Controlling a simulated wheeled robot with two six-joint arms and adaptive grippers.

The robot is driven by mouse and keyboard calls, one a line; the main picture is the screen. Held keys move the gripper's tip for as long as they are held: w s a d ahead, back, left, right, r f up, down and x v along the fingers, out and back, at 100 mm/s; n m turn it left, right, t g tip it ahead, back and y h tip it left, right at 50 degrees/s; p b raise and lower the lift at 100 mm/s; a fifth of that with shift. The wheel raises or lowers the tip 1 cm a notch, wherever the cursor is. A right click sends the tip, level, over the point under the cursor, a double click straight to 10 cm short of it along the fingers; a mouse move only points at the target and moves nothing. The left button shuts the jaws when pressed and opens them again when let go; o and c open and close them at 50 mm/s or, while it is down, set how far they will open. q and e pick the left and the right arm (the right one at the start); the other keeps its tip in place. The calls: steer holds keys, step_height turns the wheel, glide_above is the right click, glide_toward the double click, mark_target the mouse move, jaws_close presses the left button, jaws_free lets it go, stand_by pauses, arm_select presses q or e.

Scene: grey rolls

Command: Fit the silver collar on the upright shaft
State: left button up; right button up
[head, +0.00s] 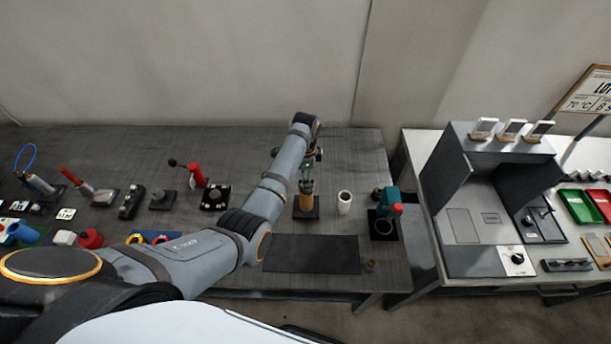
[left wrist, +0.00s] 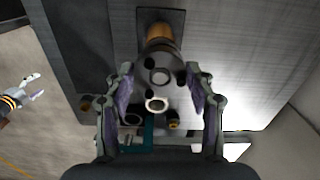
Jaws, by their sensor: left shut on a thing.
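In the head view the upright shaft (head: 305,203), with an orange-brown lower part, stands on a dark square plate. My left gripper (head: 306,172) is directly over it, pointing down. In the left wrist view the left gripper (left wrist: 160,78) is shut on a grey round piece, which I take to be the silver collar (left wrist: 160,63). The orange-brown part (left wrist: 160,33) shows just behind it. The collar lines up closely with the shaft, but I cannot tell whether it is around it. My right gripper (left wrist: 39,86) appears small at the left edge of the wrist view, open and empty.
A white hollow cylinder (head: 344,202) stands just right of the shaft. A teal and red device (head: 386,206) is beyond it. A dark mat (head: 311,253) lies bare in front. Several tools and fixtures crowd the table's left. A grey machine (head: 472,215) is on the right-hand table.

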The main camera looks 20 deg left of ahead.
arm_select(q)
steer(key=shift+f, duration=0.5)
steer(key=o, duration=1.5)
step_height(320, 180, up, 12)
steer(key=shift+s+f, duration=0.1)
